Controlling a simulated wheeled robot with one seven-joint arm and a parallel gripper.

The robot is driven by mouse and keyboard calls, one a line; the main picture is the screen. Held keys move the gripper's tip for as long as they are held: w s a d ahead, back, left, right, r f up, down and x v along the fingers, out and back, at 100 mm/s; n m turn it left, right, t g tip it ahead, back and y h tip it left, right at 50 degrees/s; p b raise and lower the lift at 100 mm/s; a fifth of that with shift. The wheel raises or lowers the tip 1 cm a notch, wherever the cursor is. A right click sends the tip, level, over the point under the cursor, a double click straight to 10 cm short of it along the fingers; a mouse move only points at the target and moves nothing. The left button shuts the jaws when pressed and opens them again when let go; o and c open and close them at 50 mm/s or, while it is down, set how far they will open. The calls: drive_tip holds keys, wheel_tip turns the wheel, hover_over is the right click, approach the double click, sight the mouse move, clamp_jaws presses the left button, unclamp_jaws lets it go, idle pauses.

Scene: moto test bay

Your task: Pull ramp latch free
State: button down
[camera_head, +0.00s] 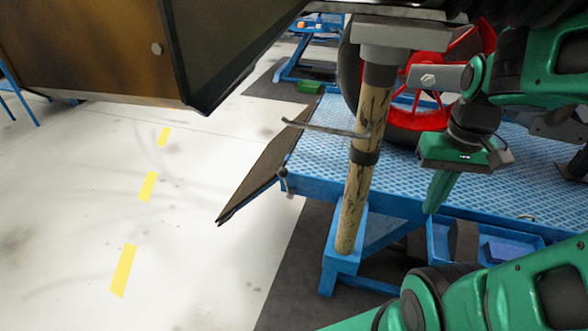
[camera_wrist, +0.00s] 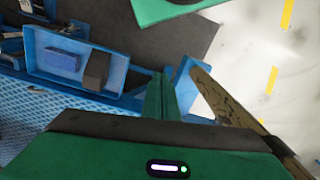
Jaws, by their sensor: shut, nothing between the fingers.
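A sloping dark flap (camera_head: 262,165), apparently the ramp, is at the left end of the blue lift table (camera_head: 320,170). A small metal pin with a rounded end (camera_head: 284,180) sits at the table corner beside the flap; it may be the ramp latch, but I cannot be sure. My gripper (camera_head: 433,208) points down at the table's near edge, right of the pin and apart from it. Its green fingers are together and hold nothing. In the wrist view my gripper (camera_wrist: 160,85) shows no pin or flap between or beside the fingers.
A worn tan post (camera_head: 354,200) stands between my gripper and the pin; it also shows in the wrist view (camera_wrist: 222,100). A blue tray (camera_head: 515,230) with blocks is below right. A red wheel (camera_head: 420,125) stands behind. A large brown panel (camera_head: 90,45) overhangs upper left. Floor at left is clear.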

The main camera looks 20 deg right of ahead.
drive_tip(key=w+a+f+n+t+y, duration=0.1)
drive_tip(key=w+f+n+y, duration=0.2)
drive_tip(key=w, duration=0.7)
drive_tip(key=w+a+f+n+t+y, duration=0.2)
drive_tip(key=w+f+n+y, duration=0.2)
drive_tip(key=w+n, duration=0.4)
drive_tip(key=w+a+f+n+t+y, duration=0.1)
drive_tip(key=w+f+n+y, duration=0.2)
drive_tip(key=w, duration=1)
drive_tip(key=shift+w+a+f+n+t+y, duration=0.15)
drive_tip(key=shift+f+n, duration=0.1)
drive_tip(key=shift+n, duration=0.35)
drive_tip(key=shift+a+f+n+t+y, duration=0.15)
drive_tip(key=shift+f+n, duration=0.1)
drive_tip(key=shift+n, duration=0.35)
drive_tip(key=w+r+x, duration=0.1)
drive_tip(key=x, duration=1.3)
drive_tip(key=shift+w+a+r+n+t+y, duration=0.2)
drive_tip(key=shift+w+n+t+y, duration=0.1)
drive_tip(key=shift+n+y, duration=0.1)
